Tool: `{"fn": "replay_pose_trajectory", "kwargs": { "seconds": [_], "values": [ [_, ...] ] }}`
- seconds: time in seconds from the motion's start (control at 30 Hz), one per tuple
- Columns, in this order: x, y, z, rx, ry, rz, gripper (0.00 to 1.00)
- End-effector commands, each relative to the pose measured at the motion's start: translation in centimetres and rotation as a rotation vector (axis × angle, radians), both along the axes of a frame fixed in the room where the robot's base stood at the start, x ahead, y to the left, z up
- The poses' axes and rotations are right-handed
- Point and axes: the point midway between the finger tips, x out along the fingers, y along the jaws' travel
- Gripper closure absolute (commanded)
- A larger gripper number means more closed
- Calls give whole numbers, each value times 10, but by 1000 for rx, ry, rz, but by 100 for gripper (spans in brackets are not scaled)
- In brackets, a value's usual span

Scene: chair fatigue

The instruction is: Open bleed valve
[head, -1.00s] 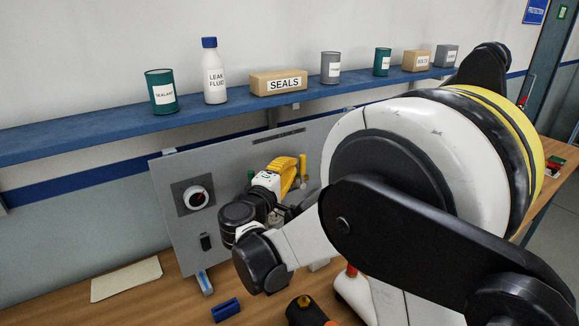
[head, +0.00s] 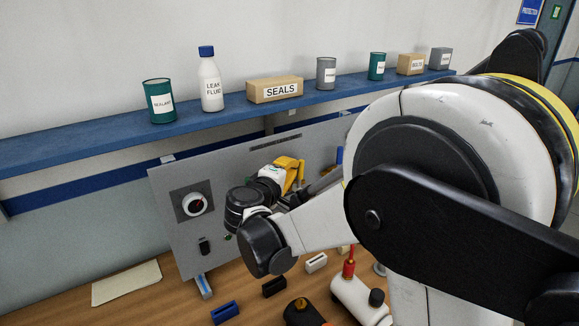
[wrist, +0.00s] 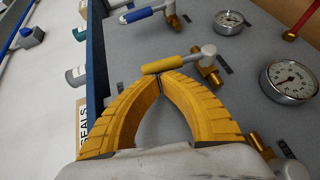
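A valve with a yellow lever handle (wrist: 163,64) and a brass body is on the grey panel (head: 178,246). Its handle also shows in the head view (head: 301,169), just right of my gripper. My gripper (wrist: 158,79) has yellow fingers whose tips meet, with nothing visible between them. The tips are right at the near side of the yellow handle; whether they touch it I cannot tell. The gripper is small and partly hidden by my wrist in the head view (head: 288,170).
A blue-handled valve (wrist: 141,14), a red-handled valve (wrist: 292,33) and two gauges (wrist: 290,82) (wrist: 229,22) are close by on the panel. A dial (head: 195,204) is at the panel's left. A blue shelf (head: 100,138) with bottles and boxes runs above. Loose parts lie on the bench (head: 150,305).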

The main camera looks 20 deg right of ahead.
Motion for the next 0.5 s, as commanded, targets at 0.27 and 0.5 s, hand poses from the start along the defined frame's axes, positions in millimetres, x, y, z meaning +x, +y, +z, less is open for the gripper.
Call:
{"fn": "replay_pose_trajectory", "kwargs": {
  "seconds": [0.27,0.5],
  "values": [
    [5,-18,9,185,59,-5,100],
    [10,-36,7,403,129,-6,100]
  ]
}}
